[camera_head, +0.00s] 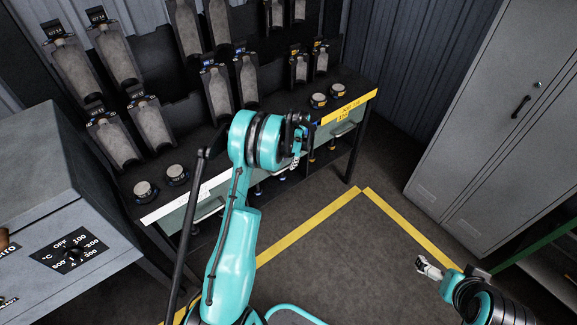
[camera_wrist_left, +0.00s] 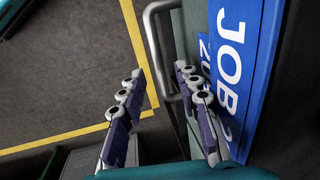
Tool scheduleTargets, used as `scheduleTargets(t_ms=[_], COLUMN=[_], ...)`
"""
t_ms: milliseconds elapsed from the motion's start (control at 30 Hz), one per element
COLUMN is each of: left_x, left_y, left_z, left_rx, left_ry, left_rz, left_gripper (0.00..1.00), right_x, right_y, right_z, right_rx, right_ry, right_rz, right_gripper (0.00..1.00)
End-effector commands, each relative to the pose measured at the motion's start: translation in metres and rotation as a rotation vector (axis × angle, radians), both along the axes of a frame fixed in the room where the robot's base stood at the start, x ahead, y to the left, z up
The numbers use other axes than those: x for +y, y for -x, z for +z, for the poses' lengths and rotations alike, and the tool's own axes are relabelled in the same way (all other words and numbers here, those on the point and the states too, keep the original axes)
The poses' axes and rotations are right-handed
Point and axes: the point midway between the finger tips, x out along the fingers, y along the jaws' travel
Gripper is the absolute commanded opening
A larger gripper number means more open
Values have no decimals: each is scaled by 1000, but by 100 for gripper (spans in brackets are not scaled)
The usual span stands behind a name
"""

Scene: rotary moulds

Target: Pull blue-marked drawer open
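My left gripper (camera_wrist_left: 160,72) is open, with one finger on each side of the handle's near end. I see no clear grip on the bar. In the head view my left gripper (camera_head: 297,140) is at the bench front, and my arm hides most of the blue-marked drawer. My right gripper (camera_head: 430,267) is low at the right, far from the bench; its opening is too small to judge.
The bench also has a white-labelled drawer (camera_head: 190,213) at left and a yellow-labelled drawer (camera_head: 344,128) at right. Several moulds (camera_head: 216,90) stand above. A grey oven-like box (camera_head: 60,200) is at left and a locker (camera_head: 500,120) at right. Floor before the bench is clear.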

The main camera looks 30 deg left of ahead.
Motion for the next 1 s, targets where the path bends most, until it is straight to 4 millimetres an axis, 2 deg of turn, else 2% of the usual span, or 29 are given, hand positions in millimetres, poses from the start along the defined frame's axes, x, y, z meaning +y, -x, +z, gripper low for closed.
scheduleTargets(t_ms=[33,200,500,600,633,1000], left_x=[1,4,4,4,4,-2], left_y=[-1,-2,-2,-2,-2,-7], left_z=[-10,-23,-24,-24,-24,-24], left_rx=[0,-1,-1,-1,-1,-1], left_ry=[0,0,0,0,0,0], left_rz=[0,0,0,0,1,-1], left_gripper=[32,32,32,6,0,0], right_x=[0,0,0,0,0,0], right_y=[0,0,0,0,0,0], right_z=[-6,-11,-10,-10,-10,-10], right_rx=[0,0,0,0,0,0], right_ry=[0,0,0,0,0,0], right_rz=[0,0,0,0,0,0], right_gripper=[100,100,100,100,100,100])
